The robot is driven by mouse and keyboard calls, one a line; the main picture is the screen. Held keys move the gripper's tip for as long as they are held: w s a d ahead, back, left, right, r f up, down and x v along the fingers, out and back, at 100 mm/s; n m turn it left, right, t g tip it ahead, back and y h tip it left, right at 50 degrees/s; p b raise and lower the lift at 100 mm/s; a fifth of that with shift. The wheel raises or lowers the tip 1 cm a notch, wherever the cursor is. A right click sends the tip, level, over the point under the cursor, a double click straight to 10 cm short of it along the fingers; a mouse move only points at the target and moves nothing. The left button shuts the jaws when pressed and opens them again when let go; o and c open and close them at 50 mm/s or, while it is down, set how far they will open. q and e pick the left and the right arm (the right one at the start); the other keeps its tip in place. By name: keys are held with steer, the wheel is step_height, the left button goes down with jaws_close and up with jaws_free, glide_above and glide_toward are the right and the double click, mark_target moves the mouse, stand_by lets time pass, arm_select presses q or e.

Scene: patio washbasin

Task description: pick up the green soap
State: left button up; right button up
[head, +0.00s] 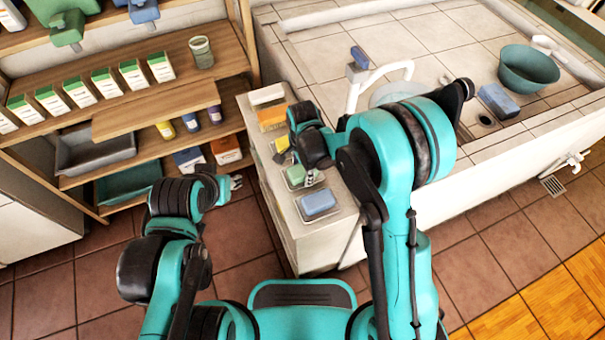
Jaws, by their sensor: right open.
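The green soap (296,174) sits on a small dish on the narrow white counter, between a yellow soap (282,144) and a blue soap (318,202). My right gripper (312,178) is open above the counter, its fingers pointing down at the right side of the green soap. The wrist hides part of that area, and I cannot tell whether the fingers touch the soap. My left gripper (236,183) is low over the floor, left of the counter, and too small to read clearly.
An orange block (271,117) and a white block (266,95) lie farther back on the counter. Wooden shelves (150,100) with boxes stand at left. The tiled basin (420,35) at right has a white faucet (372,80) and a green bowl (528,68). The floor in front is clear.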

steer(key=shift+r, duration=0.1)
steer(key=shift+s, duration=0.15)
steer(key=c, duration=1.4)
step_height(320, 180, up, 10)
steer(key=p, duration=0.4)
steer(key=o, duration=0.5)
steer(key=c, duration=0.4)
